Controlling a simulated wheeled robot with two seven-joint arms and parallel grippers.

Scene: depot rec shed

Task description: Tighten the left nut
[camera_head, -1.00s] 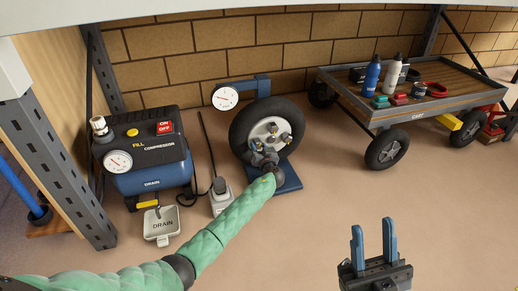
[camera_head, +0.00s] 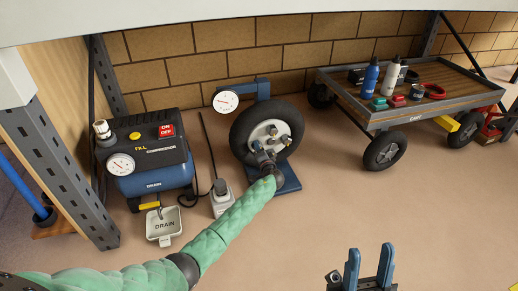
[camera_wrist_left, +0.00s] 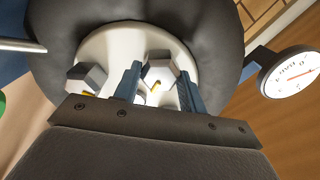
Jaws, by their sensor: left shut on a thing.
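The black wheel (camera_head: 238,128) with a pale hub stands upright on a blue stand (camera_head: 290,178). Grey hex nuts sit on the hub. My left gripper (camera_head: 263,155) reaches the hub's lower left and partly hides it. In the left wrist view, my left gripper's blue fingers (camera_wrist_left: 158,90) flank the left nut (camera_wrist_left: 160,68) and are shut on it. Another nut (camera_wrist_left: 86,76) sits beside them, apart from the fingers. The rest of the hub is hidden behind the gripper body. My right gripper (camera_head: 369,265) is open and empty above the floor at the bottom.
A round gauge (camera_head: 226,102) stands left of the wheel's top. A blue compressor (camera_head: 152,178) and drain tray (camera_head: 163,238) are to the left, near a shelf post (camera_head: 62,165). A cart (camera_head: 420,118) carrying bottles stands at the right. The floor between is clear.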

